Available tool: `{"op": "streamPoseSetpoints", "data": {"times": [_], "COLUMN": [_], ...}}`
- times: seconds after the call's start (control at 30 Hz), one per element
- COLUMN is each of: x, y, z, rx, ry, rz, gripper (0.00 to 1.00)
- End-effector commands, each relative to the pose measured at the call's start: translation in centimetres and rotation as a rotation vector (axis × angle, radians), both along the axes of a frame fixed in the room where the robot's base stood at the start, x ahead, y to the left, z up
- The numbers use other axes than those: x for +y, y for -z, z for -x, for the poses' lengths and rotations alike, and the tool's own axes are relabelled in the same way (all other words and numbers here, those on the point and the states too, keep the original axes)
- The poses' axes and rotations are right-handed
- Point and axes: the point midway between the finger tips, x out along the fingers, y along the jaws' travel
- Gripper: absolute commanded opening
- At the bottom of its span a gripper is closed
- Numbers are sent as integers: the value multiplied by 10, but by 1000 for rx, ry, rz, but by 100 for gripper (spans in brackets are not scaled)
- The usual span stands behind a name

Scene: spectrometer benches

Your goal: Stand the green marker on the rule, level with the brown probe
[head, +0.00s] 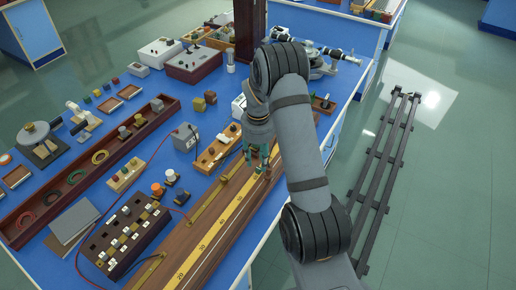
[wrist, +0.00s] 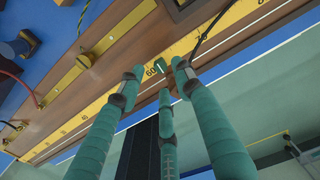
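The rule is a long yellow numbered strip (head: 220,228) set in a brown wooden board; it also shows in the wrist view (wrist: 95,106). My gripper (head: 259,156) is low over the far part of the rule, fingers down. In the wrist view its three teal fingers (wrist: 160,79) are spread around a small green piece with a pale mark, seemingly the green marker (wrist: 159,65). The marker is by the 60 mark, with a gap to the left fingertip. Whether it touches the rule is unclear. I cannot clearly make out the brown probe; a dark lead (wrist: 212,28) runs down behind the right fingertip.
A narrower brass strip (wrist: 118,32) lies alongside the rule. A wooden block with several knobs (head: 216,150) and a black terminal box (head: 124,237) stand left of the board.

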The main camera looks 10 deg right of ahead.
Motion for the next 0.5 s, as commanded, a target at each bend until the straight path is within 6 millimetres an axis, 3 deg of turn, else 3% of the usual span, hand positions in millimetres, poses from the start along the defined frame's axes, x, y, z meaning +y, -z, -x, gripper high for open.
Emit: {"op": "streamPoseSetpoints", "data": {"times": [0.3, 0.5], "x": [0, 1], "y": [-63, -80], "z": [-1, 0], "rx": [-5, -1], "ry": [0, 0], "rz": [0, 0], "gripper": [34, 34]}}
